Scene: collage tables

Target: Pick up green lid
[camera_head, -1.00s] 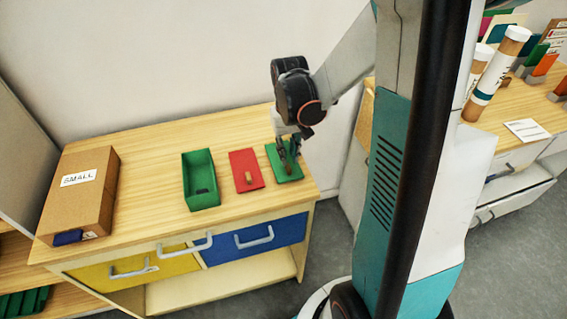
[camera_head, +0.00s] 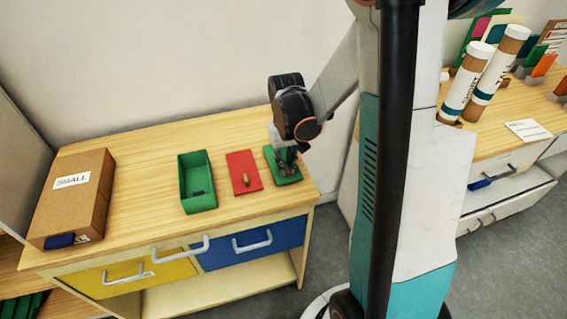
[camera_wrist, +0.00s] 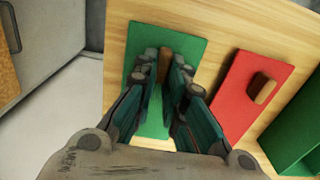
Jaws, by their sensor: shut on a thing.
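The green lid (camera_head: 291,178) lies flat on the wooden table top at its right end, right of the red lid. It also shows in the wrist view (camera_wrist: 189,46), with a small wooden knob (camera_wrist: 165,62) standing up from it. My gripper (camera_head: 287,163) is over the green lid, pointing down. In the wrist view my gripper (camera_wrist: 163,70) has its two fingers on either side of the knob, shut on it. In the head view the gripper hides part of the lid and the knob. I cannot see a gap between lid and table.
The red lid (camera_head: 240,163) with a wooden knob lies just left of the green lid. A green open box (camera_head: 203,200) stands further left. A brown carton (camera_head: 66,213) marked SMALL is at the table's left end. Bare table top (camera_head: 140,160) lies between carton and green box.

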